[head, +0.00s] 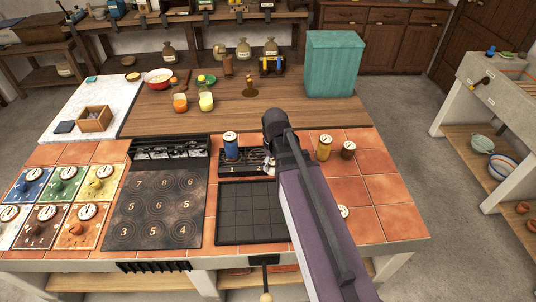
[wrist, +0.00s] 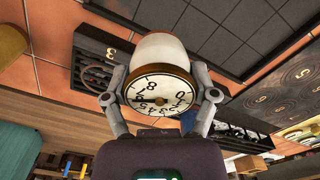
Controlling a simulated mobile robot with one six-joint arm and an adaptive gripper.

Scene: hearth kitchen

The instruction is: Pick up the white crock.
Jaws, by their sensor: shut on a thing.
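The white crock (wrist: 158,48) has a rounded pale body with a numbered dial (wrist: 158,92) on its lid and a brownish band around the dial. My gripper (wrist: 160,78) is shut on it, with one finger on each side of the crock in the wrist view. In the head view my gripper (head: 270,168) is at the dark rack behind the black grid plate, and my arm hides most of the crock. I cannot tell whether the crock is clear of the surface.
A blue crock (head: 231,150) stands in the dark rack (head: 247,168) left of my gripper. A yellow crock (head: 324,150) and a brown crock (head: 348,151) stand to the right. A black grid plate (head: 248,225) lies in front. A white dial (head: 343,212) shows beside my arm.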

